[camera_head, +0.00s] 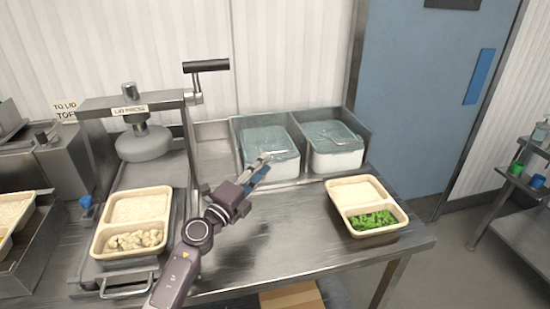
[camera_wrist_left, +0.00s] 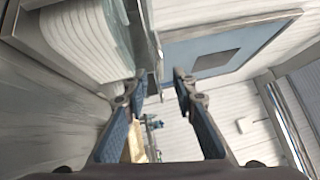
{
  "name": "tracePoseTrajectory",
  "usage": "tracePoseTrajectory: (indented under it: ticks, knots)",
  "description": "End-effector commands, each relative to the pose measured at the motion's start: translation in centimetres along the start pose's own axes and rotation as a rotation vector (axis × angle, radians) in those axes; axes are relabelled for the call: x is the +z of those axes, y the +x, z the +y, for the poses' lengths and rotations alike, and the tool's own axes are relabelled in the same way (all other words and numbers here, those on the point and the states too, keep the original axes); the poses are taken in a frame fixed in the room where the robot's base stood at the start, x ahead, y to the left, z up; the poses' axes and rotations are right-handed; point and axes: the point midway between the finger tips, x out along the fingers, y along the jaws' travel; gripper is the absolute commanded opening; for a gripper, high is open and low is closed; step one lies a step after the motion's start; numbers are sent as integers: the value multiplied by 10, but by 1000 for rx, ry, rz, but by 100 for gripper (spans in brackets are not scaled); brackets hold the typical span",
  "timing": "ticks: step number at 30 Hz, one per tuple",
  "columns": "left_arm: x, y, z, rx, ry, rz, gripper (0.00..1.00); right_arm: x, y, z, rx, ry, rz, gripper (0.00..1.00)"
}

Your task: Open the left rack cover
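The left rack cover (camera_head: 266,136), clear and teal-tinted, lies over a white container in the left bay of the metal rack (camera_head: 237,133); it looks closed. The right rack cover (camera_head: 328,132) lies over a similar white container beside it. My left gripper (camera_head: 268,161) is at the front edge of the left cover and hides part of the container front. In the left wrist view its two fingers (camera_wrist_left: 160,78) stand apart with a visible gap. Whether they touch the cover is unclear. The white container (camera_wrist_left: 82,38) fills the upper left there. My right gripper is not in view.
A tray with green vegetables (camera_head: 367,206) stands at the table's right. The steel table (camera_head: 280,230) is bare between the trays. A blue door (camera_head: 425,100) is behind.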

Motion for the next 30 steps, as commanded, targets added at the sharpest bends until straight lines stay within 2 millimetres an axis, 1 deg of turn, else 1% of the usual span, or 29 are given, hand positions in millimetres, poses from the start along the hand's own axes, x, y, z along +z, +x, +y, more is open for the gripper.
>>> tracePoseTrajectory:
  ticks: [1,6,9,13,18,25,26,30]
  knots:
    - [0,8,-1,-2,-1,0,25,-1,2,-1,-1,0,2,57]
    - [0,35,0,-2,-2,1,25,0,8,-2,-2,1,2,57]
    - [-1,48,1,-1,-2,1,25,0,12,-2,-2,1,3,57]
    - [0,61,0,-1,-1,0,25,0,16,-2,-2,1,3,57]
    - [0,68,0,0,-1,1,25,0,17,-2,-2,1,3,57]
    - [0,68,-1,0,-1,1,25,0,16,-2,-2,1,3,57]
    - [0,68,-1,0,-1,1,23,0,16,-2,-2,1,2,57]
    - [0,68,0,1,-1,1,8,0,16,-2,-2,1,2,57]
